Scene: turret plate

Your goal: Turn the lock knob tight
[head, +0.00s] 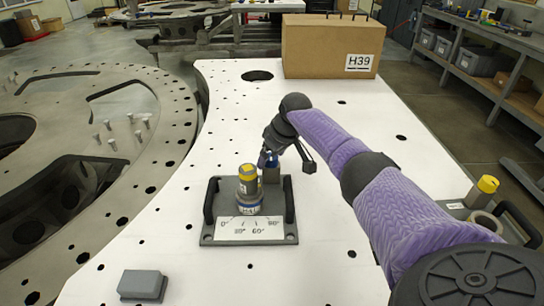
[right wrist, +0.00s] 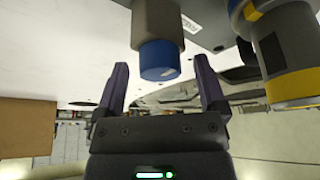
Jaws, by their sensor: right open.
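The lock knob is a blue cap on a grey post; in the right wrist view the blue cap (right wrist: 158,62) lies between my fingertips, with a gap on each side. In the head view the grey post (head: 271,174) stands at the back of a dark base plate (head: 213,208). My right gripper (head: 272,158) is open at its top, partly hidden by its own wrist; its fingers also show in the right wrist view (right wrist: 160,66). A turret with a yellow cap (head: 248,174) stands just left of the knob. My left gripper is out of view.
A white angle scale (head: 249,229) lies at the plate's front, between two black handles (head: 289,199). A grey block (head: 142,285) lies front left on the white table (head: 330,260). A cardboard box (head: 320,48) stands behind. Another yellow-topped fixture (head: 487,185) is at right.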

